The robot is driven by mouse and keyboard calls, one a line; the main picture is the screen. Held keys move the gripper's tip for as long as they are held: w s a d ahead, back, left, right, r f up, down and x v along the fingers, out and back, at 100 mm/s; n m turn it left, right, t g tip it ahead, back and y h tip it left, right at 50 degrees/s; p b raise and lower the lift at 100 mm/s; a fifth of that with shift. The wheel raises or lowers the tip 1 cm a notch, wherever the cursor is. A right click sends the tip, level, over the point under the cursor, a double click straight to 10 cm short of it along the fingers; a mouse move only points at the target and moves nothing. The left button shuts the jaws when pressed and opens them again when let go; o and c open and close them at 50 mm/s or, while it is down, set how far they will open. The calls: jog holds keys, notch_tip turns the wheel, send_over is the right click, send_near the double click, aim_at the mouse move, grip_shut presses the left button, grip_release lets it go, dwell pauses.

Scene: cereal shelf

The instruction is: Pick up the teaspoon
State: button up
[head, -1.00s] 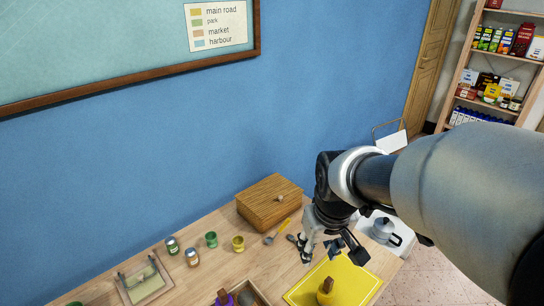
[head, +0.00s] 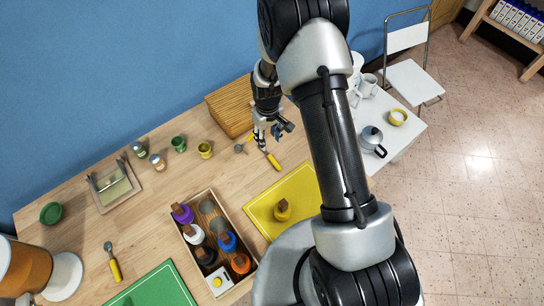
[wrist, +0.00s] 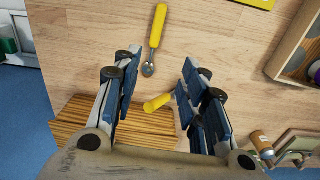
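Two yellow-handled spoons lie on the wooden table; I cannot tell for sure which is the teaspoon. One spoon (head: 273,160) lies in front of my gripper in the head view; in the wrist view this spoon (wrist: 156,30) lies beyond the fingertips, its small grey bowl pointing toward them. The other spoon (head: 240,148) is left of my gripper in the head view; in the wrist view its yellow handle (wrist: 157,103) shows between the fingers, the rest hidden by the right finger. My gripper (head: 265,142), also in the wrist view (wrist: 153,75), is open and empty above the table.
A wooden box (head: 228,106) stands close behind my gripper. Green (head: 179,143) and yellow (head: 205,149) cups stand to the left. A yellow board (head: 265,208) and a divided crate (head: 196,262) of bottles lie in front. Another yellow-handled tool (head: 115,270) lies far left.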

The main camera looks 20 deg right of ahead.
jog(key=b, duration=0.1)
send_over(272, 158)
jog(key=a, duration=0.1)
jog(key=f, duration=0.8)
jog(key=shift+w+f, duration=0.15)
jog(key=shift+w, duration=0.05)
jog(key=f, duration=0.1)
jog(key=f+b, duration=0.1)
jog(key=f, duration=0.1)
jog(key=d+f, duration=0.1)
jog(key=f, duration=0.1)
jog(key=shift+s+f+b, duration=0.15)
jog(key=shift+s+b, duration=0.1)
jog(key=shift+b, duration=0.15)
jog(key=shift+c, duration=0.4)
grip_shut()
